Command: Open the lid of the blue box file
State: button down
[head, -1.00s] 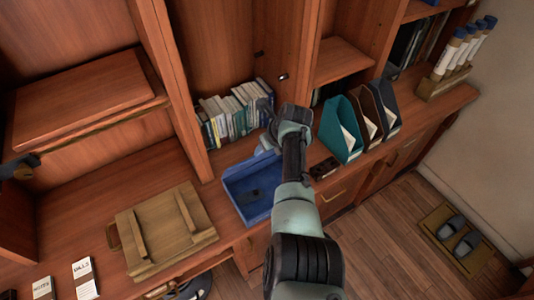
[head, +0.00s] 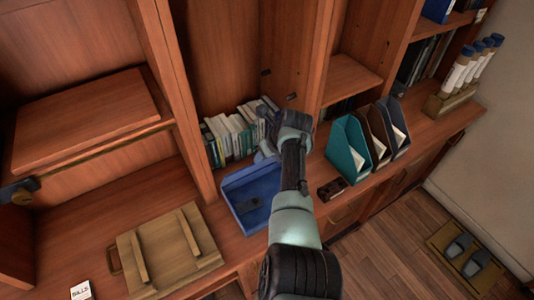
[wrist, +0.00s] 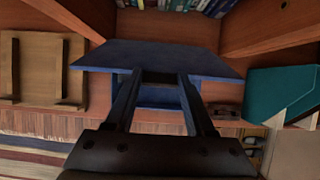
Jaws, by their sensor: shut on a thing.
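The blue box file (head: 243,213) sits on the wooden counter in the head view, and its open tray shows with a dark piece inside. Its lid (wrist: 160,57) is the blue panel across the middle of the wrist view, raised off the tray. My gripper (wrist: 164,77) is shut on the lid's near edge, with its two dark fingers meeting the panel. In the head view my gripper is at the back right of the box file, and my arm hides the right side of the tray and most of the lid.
A row of books (head: 235,133) stands behind the box file. Teal, brown and dark magazine files (head: 347,150) stand to its right, with a small dark block (head: 331,189) before them. A wooden board with battens (head: 165,248) lies to the left. Cabinet uprights flank the space.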

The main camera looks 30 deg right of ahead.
jog(key=shift+s+r, duration=0.1)
jog(key=shift+r, duration=0.05)
dwell(0.3)
jog(key=shift+c, duration=1.2)
grip_release()
jog(key=v, duration=1.2)
jog(key=shift+s+r, duration=0.25)
jog(key=shift+r, duration=0.1)
